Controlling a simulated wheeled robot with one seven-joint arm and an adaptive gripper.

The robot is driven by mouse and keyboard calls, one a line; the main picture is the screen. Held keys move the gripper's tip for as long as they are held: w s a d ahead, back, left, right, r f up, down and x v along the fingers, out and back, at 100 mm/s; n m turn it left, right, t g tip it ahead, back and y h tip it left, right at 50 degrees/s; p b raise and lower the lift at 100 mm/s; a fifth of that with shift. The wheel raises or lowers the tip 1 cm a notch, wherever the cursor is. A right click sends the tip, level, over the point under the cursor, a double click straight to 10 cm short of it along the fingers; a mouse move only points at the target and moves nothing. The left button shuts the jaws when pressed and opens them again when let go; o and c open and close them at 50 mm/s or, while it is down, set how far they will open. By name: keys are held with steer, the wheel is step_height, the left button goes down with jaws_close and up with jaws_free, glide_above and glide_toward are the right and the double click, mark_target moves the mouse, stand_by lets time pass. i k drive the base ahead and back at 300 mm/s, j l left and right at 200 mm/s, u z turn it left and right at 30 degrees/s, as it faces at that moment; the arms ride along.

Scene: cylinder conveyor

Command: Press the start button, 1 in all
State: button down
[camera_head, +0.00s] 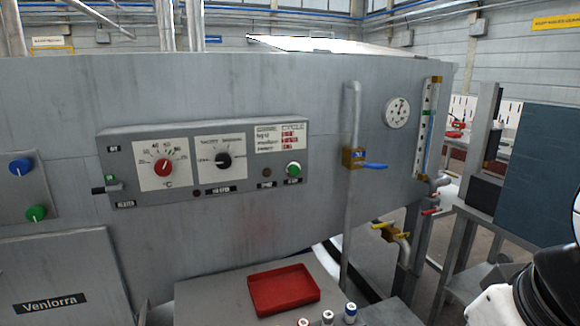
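A grey control panel (120,150) is fixed to the front of a large grey machine. A round green button (293,169) with a pale rim sits at the panel's lower right; the small label under it is too blurred to read. A second green button (36,213) sits below a blue button (20,166) on a separate plate at the far left. I cannot tell from the labels which green button is the start button. White and black parts of my arm show at the lower right edge, well apart from the panel. My gripper's fingers are not in view.
The panel also has a red knob (162,167) and a black knob (223,160). A pipe with a blue-handled valve (374,166) stands right of it. Below are a red tray (254,290) and several small cylinders (328,317). Yellow-handled valve (390,232) juts out at right.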

mark_target(295, 170)
steer(key=i+l+u, duration=0.15)
steer(key=i+l, duration=0.15)
steer(key=i, duration=0.15)
steer(key=i+l+u, duration=0.15)
steer(key=i+l, duration=0.2)
steer(key=i, duration=0.05)
